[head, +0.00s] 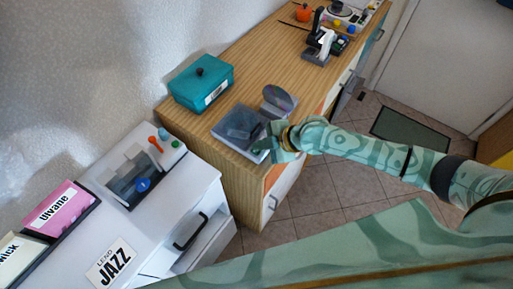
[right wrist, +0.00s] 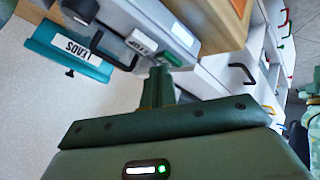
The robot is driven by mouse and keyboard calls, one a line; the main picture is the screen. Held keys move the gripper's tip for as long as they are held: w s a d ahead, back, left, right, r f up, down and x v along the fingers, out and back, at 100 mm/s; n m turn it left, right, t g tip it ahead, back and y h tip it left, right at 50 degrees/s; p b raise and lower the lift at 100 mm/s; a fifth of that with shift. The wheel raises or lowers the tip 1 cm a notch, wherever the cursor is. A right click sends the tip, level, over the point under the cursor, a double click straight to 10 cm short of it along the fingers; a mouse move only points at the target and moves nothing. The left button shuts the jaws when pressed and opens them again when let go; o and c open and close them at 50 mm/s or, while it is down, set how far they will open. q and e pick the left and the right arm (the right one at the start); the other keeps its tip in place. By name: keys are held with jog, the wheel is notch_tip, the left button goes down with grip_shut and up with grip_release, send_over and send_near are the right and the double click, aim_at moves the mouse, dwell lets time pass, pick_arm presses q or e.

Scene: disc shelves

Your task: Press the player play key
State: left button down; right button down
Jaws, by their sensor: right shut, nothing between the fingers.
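The grey player (head: 232,124) sits on the wooden cabinet top, near its front corner. In the right wrist view the player (right wrist: 165,22) shows close up, with a white key (right wrist: 142,42) bearing dark lettering and a green key (right wrist: 186,61) on its edge. My right gripper (head: 271,147) is shut and empty at the player's front right. In the right wrist view its fingertips (right wrist: 160,74) are close to the green key; I cannot tell whether they touch. The gripper and arm partly hide the player's front in the head view. My left gripper is not in view.
A white cabinet (head: 200,182) at the left carries a grey device (head: 128,174) with coloured knobs. More items stand at the wooden top's far end; its middle is clear.

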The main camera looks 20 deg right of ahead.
jog(key=shift+r, duration=0.1)
jog(key=shift+r+p, duration=0.75)
notch_tip(320, 180, up, 5)
jog(key=p, duration=0.4)
jog(key=shift+p, duration=0.3)
dwell(0.4)
